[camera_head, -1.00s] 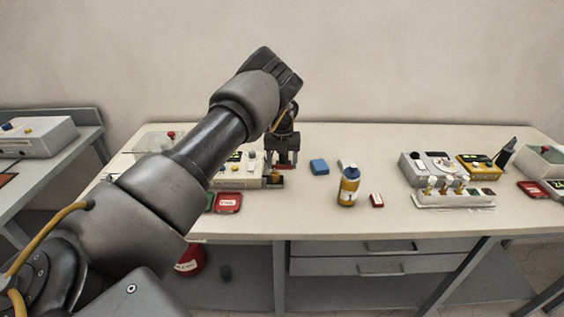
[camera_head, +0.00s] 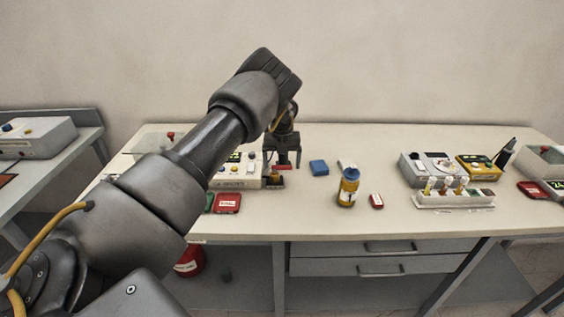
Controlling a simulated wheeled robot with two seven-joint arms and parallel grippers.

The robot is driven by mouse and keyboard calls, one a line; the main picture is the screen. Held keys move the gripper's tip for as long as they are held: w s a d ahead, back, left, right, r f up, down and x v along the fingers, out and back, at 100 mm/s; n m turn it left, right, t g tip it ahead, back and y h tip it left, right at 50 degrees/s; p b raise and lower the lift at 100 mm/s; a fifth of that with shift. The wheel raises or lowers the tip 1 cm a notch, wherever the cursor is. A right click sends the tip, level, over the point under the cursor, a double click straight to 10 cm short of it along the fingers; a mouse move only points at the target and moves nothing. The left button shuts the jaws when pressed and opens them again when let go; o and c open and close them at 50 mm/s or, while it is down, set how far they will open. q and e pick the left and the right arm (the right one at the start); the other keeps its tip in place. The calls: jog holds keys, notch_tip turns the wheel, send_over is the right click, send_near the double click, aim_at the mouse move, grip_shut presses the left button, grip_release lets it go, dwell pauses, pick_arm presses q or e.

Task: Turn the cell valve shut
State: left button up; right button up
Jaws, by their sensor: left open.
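My left arm reaches in from the left, and its gripper (camera_head: 281,158) points down over the right end of a cream instrument box (camera_head: 240,182) on the bench. The gripper is open, with a finger on each side of a gap; a red part shows just below it. I cannot tell whether it touches anything. The box carries a small display and knobs, and my forearm hides its left part. No part can be clearly made out as the cell valve. My right gripper is not in view.
A red tray (camera_head: 227,204) lies in front. The bench's front middle is clear.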

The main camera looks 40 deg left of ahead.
aim_at(282, 166)
pick_arm(q)
notch_tip(282, 166, up, 11)
jog(key=b, duration=0.2)
dwell(0.3)
dwell(0.4)
